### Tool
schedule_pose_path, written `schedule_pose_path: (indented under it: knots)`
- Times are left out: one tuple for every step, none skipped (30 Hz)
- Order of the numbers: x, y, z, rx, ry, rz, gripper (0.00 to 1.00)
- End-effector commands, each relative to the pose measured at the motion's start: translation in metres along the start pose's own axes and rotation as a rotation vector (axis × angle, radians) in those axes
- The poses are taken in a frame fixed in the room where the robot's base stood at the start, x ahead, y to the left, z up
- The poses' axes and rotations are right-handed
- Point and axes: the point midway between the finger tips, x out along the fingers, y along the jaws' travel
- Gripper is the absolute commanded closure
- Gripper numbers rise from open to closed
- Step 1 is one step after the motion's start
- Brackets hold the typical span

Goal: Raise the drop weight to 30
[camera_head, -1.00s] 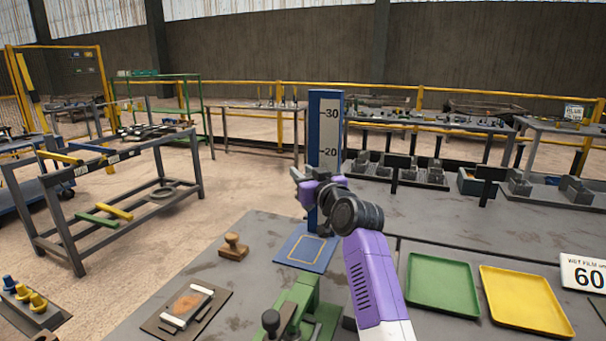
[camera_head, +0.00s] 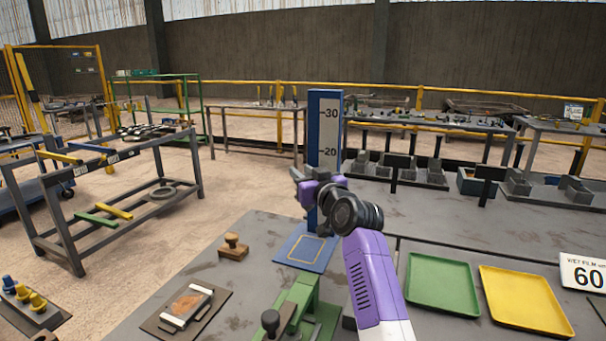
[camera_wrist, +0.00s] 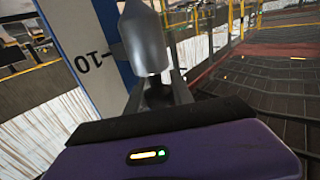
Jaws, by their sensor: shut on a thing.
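The drop tester is a blue upright column (camera_head: 313,128) with a white scale (camera_head: 328,121) marked 30 and 20 in the head view. It stands on a blue base plate (camera_head: 306,249) with a yellow outline. My gripper (camera_head: 299,187) is at the column below the 20 mark, and my arm hides the lower scale. In the wrist view the grey drop weight (camera_wrist: 142,40), a cylinder with a tapered end, sits at my jaws (camera_wrist: 157,92), beside the 10 mark on the scale (camera_wrist: 88,60). My gripper is shut on it. The exact contact is partly hidden.
A wooden stamp-like block (camera_head: 233,247) and a plate holder (camera_head: 187,307) lie left of the base. A green device (camera_head: 296,305) stands in front. Green (camera_head: 442,283) and yellow (camera_head: 526,300) trays lie to the right. Space above my gripper along the column looks clear.

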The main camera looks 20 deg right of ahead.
Motion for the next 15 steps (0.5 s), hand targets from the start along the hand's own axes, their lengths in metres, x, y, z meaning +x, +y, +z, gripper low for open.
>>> schedule_pose_path:
  knots:
    - [-0.0002,0.0001,0.0003,0.0,-0.001,0.0,1.0]
    - [-0.0002,0.0001,0.0003,0.0,-0.001,0.0,1.0]
    - [-0.0002,0.0002,0.0003,0.0,-0.001,0.0,1.0]
    - [-0.0002,0.0001,0.0003,0.0,-0.001,0.0,1.0]
    - [-0.0002,0.0002,0.0003,0.0,-0.001,0.0,1.0]
    - [-0.0002,0.0002,0.0003,0.0,-0.001,0.0,1.0]
    - [-0.0002,0.0002,0.0003,0.0,-0.001,0.0,1.0]
    - [-0.0002,0.0002,0.0004,0.0,-0.001,0.0,1.0]
    - [-0.0002,0.0002,0.0004,0.0,-0.001,0.0,1.0]
    - [-0.0002,0.0002,0.0004,0.0,-0.001,0.0,1.0]
    - [-0.0002,0.0002,0.0003,0.0,-0.001,0.0,1.0]
    - [-0.0002,0.0002,-0.0001,0.0,0.0,0.0,1.0]
    - [-0.0002,0.0002,-0.001,0.0,0.0,0.0,1.0]
    - [-0.0002,0.0003,-0.0024,0.0,0.0,0.0,1.0]
    - [-0.0002,0.0003,-0.0054,0.0,0.0,0.0,1.0]
